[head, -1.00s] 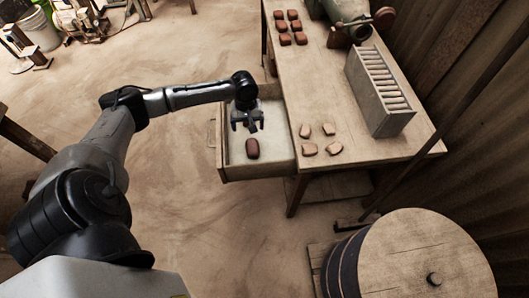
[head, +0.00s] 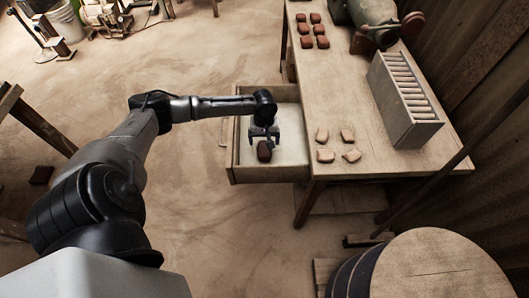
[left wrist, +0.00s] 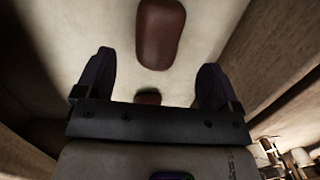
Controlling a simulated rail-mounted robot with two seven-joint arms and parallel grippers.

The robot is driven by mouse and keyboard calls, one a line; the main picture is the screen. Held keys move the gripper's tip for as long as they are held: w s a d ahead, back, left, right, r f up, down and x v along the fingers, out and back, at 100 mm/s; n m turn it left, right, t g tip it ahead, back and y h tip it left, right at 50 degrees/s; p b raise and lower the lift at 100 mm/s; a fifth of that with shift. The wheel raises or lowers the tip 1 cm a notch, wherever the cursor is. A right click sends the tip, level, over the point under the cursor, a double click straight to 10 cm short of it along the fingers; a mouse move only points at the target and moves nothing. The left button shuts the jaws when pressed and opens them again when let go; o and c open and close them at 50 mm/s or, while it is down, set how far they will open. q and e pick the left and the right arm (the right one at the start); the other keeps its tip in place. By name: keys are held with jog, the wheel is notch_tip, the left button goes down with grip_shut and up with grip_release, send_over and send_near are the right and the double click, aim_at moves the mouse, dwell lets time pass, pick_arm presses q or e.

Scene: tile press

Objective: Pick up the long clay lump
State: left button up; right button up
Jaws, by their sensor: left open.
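A brown, rounded, elongated clay lump (head: 264,152) lies on the pale floor of the pulled-out drawer (head: 240,168), at its near end. In the left wrist view the long lump (left wrist: 159,33) shows at the top centre, its upper end cut off by the frame. A second brown piece (left wrist: 148,97) shows just above the gripper's body there, mostly hidden. My left gripper (head: 264,131) is open and empty, over the drawer close to the lump. Its two fingers also show in the left wrist view (left wrist: 156,62), apart, with the long lump beyond them. My right gripper is not in view.
The drawer walls (left wrist: 258,62) rise on the sides. On the table (head: 365,110) are several reddish blocks (head: 305,31), several pale clay pieces (head: 325,155), a slotted rack (head: 425,134) and a green machine (head: 370,14). A round wooden top (head: 435,265) stands nearer.

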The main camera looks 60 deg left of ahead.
aim_at(264, 148)
pick_arm(q)
jog(key=f+b, duration=0.2)
jog(key=f, duration=0.2)
jog(key=shift+d+b, duration=0.25)
jog(key=shift+b, duration=0.15)
jog(key=shift+s+d+f, duration=0.1)
jog(key=shift+f, duration=0.4)
jog(key=shift+r, duration=0.1)
jog(key=shift+c, duration=0.7)
jog(key=c, duration=1)
jog(key=shift+c, duration=0.5)
jog(key=shift+r, duration=0.1)
